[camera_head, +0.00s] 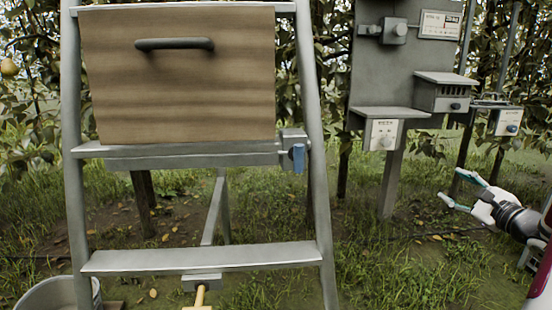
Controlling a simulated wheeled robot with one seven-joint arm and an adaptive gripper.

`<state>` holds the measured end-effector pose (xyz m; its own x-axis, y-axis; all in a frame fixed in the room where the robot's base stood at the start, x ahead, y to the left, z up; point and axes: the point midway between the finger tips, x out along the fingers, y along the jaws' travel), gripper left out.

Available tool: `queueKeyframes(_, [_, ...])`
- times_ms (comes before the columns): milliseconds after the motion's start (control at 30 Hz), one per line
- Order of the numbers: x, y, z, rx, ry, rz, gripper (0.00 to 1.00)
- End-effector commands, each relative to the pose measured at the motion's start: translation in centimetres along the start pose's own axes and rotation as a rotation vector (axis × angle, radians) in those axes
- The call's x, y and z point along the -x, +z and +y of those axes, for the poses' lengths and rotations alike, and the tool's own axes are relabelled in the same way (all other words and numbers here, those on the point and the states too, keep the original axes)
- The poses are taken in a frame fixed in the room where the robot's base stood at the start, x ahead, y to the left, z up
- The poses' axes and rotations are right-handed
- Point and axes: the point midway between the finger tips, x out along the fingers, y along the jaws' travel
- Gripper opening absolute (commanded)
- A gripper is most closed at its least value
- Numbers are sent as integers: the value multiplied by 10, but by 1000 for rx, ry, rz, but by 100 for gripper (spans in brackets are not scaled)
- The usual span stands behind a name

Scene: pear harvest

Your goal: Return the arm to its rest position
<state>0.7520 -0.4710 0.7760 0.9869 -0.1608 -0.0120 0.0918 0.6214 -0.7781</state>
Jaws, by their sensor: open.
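My gripper (462,192) is at the right edge of the head view, low over the grass. Its two fingers with teal pads point left and stand apart, with nothing between them. The white and black wrist of my arm (512,218) runs out of the picture to the right. The gripper appears clear of the post and the boxes above it. The rest of my arm is mostly outside the frame.
A grey ladder (205,260) stands close in front, left of centre, with a wooden box (180,85) with a dark handle on it. A grey panel (405,70) with boxes stands on a post behind. A bucket (62,292) is at lower left. A pear (9,68) hangs at upper left.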

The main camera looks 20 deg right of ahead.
Motion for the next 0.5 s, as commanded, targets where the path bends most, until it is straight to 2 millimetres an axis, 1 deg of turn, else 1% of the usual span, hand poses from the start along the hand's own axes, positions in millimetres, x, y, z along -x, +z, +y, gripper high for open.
queueKeyframes(33, [-4, 10, 3, 7, 16, -17, 54])
queueKeyframes(133, [-8, 26, 9, 18, 48, -44, 54])
queueKeyframes(267, [-17, 58, 22, 42, 111, -100, 54])
queueKeyframes(367, [-22, 88, 35, 65, 171, -151, 54])
queueKeyframes(467, [-26, 124, 52, 97, 245, -213, 54])
queueKeyframes(500, [-26, 142, 60, 113, 282, -244, 54])
